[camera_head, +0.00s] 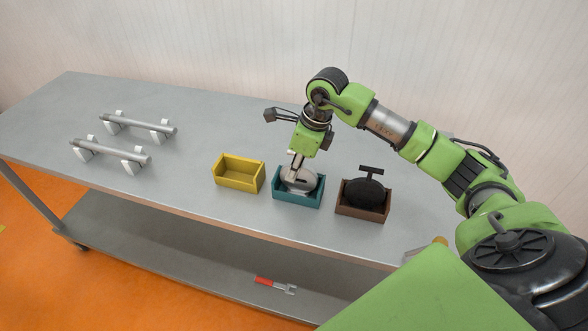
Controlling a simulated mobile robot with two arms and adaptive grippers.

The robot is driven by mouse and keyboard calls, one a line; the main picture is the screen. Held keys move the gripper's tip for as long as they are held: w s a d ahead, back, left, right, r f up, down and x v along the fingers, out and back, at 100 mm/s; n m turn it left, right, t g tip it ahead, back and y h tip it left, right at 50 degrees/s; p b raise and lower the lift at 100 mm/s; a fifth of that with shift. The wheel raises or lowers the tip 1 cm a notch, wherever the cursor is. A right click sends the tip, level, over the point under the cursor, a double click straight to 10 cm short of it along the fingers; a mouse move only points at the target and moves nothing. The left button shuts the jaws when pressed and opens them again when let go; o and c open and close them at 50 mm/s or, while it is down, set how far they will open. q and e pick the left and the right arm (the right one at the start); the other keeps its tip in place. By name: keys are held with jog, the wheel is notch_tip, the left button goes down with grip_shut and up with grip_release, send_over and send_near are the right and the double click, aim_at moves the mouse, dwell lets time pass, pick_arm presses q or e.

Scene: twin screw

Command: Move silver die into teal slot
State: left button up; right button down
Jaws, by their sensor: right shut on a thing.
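The silver die (305,181) is a round, shiny disc. It sits in or just within the walls of the teal slot (297,199), an open box in the middle of the row on the table; I cannot tell whether it rests on the slot's bottom. My right gripper (295,176) points down from above and is shut on the silver die's upper part. The gripper and the slot's front wall hide parts of the die. My left gripper is not in view.
An empty yellow slot (239,174) stands left of the teal one. A brown slot (361,211) holding a black die (363,192) stands to its right. Two metal bars (117,151) rest on white stands at the table's left. A red-handled wrench (276,284) lies on the lower shelf.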

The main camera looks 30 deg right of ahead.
jog(key=shift+f, duration=0.1)
jog(key=c, duration=2)
grip_release()
jog(key=shift+c, duration=0.2)
jog(key=shift+s, duration=0.1)
jog(key=v, duration=1.2)
